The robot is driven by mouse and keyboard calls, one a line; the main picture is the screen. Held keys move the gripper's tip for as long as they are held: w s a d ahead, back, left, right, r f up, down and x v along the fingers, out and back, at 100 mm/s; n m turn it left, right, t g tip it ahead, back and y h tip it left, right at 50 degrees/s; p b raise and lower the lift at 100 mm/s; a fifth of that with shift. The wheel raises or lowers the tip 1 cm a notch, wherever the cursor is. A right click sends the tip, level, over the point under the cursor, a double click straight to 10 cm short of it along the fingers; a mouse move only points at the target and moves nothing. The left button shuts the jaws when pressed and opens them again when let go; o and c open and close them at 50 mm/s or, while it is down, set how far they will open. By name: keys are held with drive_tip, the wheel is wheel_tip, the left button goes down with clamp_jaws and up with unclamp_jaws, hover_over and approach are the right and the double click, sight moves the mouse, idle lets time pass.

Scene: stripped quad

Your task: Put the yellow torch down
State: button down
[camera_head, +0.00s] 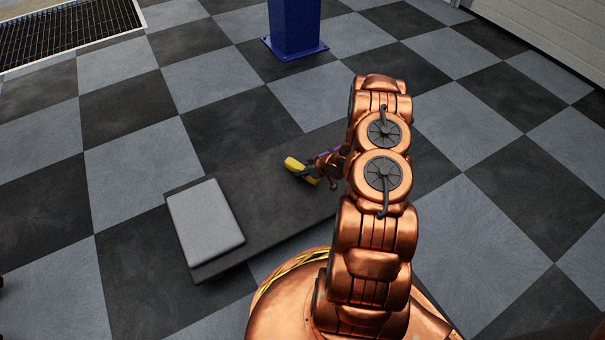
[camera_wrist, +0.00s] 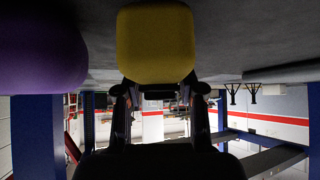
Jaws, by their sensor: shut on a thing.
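The yellow torch (camera_head: 296,165) is at the middle of the dark table top (camera_head: 268,190) in the head view. My gripper (camera_head: 318,172) is shut on it, reaching in from the right. In the wrist view the yellow torch (camera_wrist: 155,45) fills the upper middle between my two fingers (camera_wrist: 158,92). The table surface shows at the top of that view. The torch is very low over the table or touching it; I cannot tell which.
A grey flat slab (camera_head: 205,225) lies on the table's left end. A purple rounded object (camera_wrist: 35,50) is beside the torch in the wrist view; my arm mostly hides it in the head view. A blue post (camera_head: 294,28) stands on the checkered floor behind. Bare table lies between slab and torch.

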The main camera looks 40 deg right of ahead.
drive_tip(key=shift+f, duration=0.5)
drive_tip(key=c, duration=0.7)
unclamp_jaws()
drive_tip(key=shift+f, duration=0.15)
